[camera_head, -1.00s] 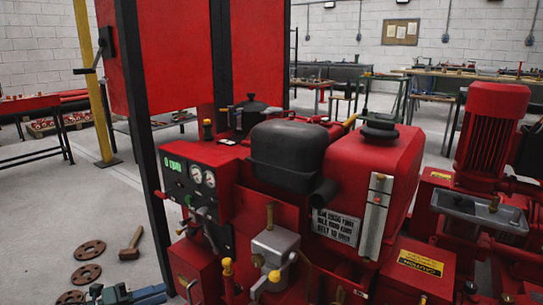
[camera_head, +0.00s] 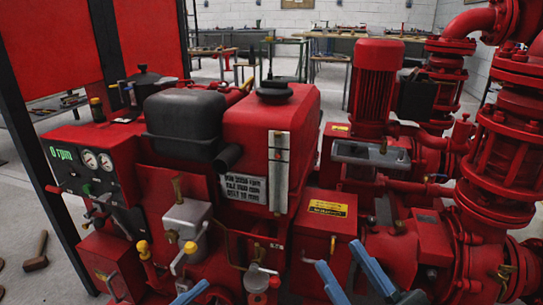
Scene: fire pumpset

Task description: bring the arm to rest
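My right gripper (camera_head: 338,254) shows at the bottom edge, right of centre. Its two blue fingers are apart, with nothing seen between them. They appear in front of the red pumpset's lower right part; I cannot tell the gap to it. A blue piece (camera_head: 190,293) at the bottom edge, left of centre, seems to be part of my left gripper. Most of it is out of frame, so its opening does not show. The red engine (camera_head: 265,120) with its gauge panel (camera_head: 88,165) fills the middle, and its panel reads 0 rpm.
A red motor (camera_head: 373,80) and large red pipes with flanges (camera_head: 505,140) stand close at the right. A dark post (camera_head: 45,170) and red cabinet panels (camera_head: 45,50) are at the left. A hammer (camera_head: 37,255) lies on the floor. Workbenches (camera_head: 350,45) stand at the back.

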